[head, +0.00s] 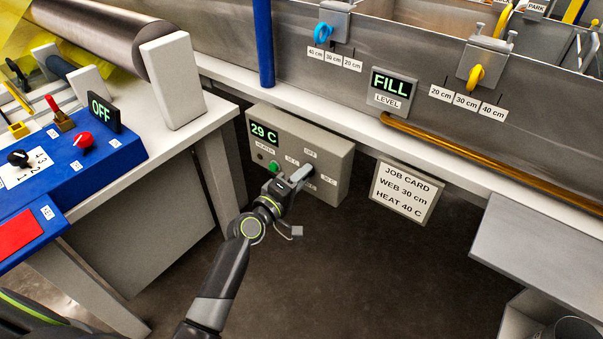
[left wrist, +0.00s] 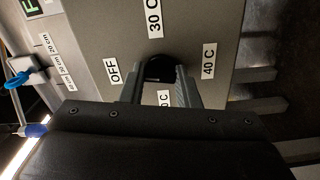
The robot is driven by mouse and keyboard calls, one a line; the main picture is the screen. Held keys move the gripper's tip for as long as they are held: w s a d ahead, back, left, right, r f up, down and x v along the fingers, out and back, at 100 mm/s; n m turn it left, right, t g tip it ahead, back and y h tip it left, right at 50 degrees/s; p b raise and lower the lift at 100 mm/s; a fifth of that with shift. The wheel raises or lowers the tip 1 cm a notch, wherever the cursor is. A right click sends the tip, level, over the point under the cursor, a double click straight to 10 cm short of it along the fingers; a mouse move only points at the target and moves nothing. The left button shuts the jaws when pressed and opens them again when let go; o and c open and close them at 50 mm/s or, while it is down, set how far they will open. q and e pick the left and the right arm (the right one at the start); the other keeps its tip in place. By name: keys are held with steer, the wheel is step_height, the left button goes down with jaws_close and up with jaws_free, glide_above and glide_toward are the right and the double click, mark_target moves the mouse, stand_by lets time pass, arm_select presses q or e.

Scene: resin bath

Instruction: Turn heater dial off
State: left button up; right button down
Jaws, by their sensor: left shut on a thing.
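The heater box (head: 333,163) is a grey panel under the bath's edge. Its display (head: 264,131) reads 29 C, and a green button or lamp (head: 273,167) sits below. My left gripper (head: 303,175) is shut on the heater dial, its fingers reaching to the panel face. In the left wrist view, the black dial (left wrist: 160,68) shows between the two fingertips. Around it are the labels OFF (left wrist: 114,71), 30 C (left wrist: 154,18) and 40 C (left wrist: 208,60); another label (left wrist: 165,98) is partly hidden by the gripper. I cannot tell where the dial points. My right gripper is not in view.
A job card (head: 403,193) reading "WEB 30 cm, HEAT 40 C" hangs right of the heater. A copper-coloured pipe (head: 480,155) runs along the bath's ledge. A blue control panel (head: 90,162) with a display reading OFF stands left. The floor below the heater is clear.

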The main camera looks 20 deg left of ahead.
arm_select(q)
steer(key=shift+n+p, duration=0.4)
steer(key=shift+n, duration=0.8)
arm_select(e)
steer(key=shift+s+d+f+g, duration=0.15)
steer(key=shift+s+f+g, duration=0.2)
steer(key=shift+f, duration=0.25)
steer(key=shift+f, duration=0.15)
arm_select(q)
steer(key=o, duration=1)
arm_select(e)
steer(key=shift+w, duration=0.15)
